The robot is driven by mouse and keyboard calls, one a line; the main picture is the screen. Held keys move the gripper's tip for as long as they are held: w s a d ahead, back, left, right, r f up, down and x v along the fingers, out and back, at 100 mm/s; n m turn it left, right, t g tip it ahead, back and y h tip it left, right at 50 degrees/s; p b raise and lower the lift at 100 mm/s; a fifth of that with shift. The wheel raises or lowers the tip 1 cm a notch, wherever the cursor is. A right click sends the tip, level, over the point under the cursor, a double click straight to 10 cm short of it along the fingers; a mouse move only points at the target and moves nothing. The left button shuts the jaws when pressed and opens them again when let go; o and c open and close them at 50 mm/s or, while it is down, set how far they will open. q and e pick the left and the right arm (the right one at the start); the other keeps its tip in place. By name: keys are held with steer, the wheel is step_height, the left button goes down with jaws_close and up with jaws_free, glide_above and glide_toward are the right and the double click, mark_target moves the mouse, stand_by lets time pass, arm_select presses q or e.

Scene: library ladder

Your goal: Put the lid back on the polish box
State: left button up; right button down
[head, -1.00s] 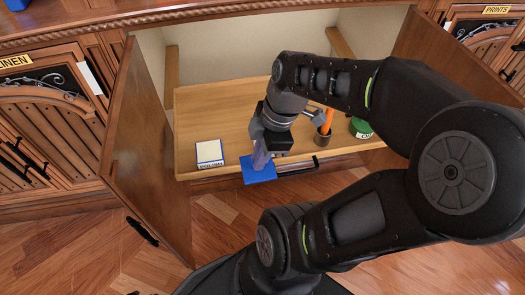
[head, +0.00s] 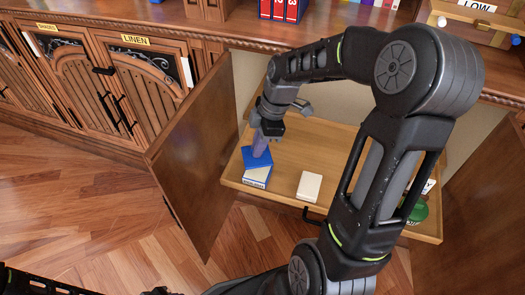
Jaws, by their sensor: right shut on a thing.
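The polish box (head: 256,176) is a small white box with a blue lettered band on its front, standing at the left of the pulled-out wooden shelf. The flat blue lid (head: 257,159) is right over it, seeming to cover the back part of its top. I cannot tell whether the lid touches the box. My right gripper (head: 264,142) points down from above, shut on the lid at a bluish upright part. My left arm shows only as dark parts at the bottom left edge, and its jaws cannot be made out.
A cream block (head: 309,186) lies on the shelf (head: 335,140) just right of the box. A green tin (head: 417,211) stands farther right, partly behind my arm. Open cabinet doors (head: 200,150) flank the shelf on both sides. A dark handle (head: 312,216) is at its front.

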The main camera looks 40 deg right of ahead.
steer(key=shift+f, duration=0.1)
steer(key=shift+f+b, duration=1.05)
steer(key=shift+f, duration=0.15)
step_height(320, 180, down, 3)
steer(key=shift+r+b, duration=0.1)
steer(key=shift+b, duration=1.05)
steer(key=shift+f, duration=0.5)
steer(key=shift+f, duration=0.1)
stand_by(0.5)
steer(key=c, duration=1.4)
jaws_free()
steer(key=shift+c, duration=0.2)
steer(key=shift+o, duration=0.3)
steer(key=o, duration=0.4)
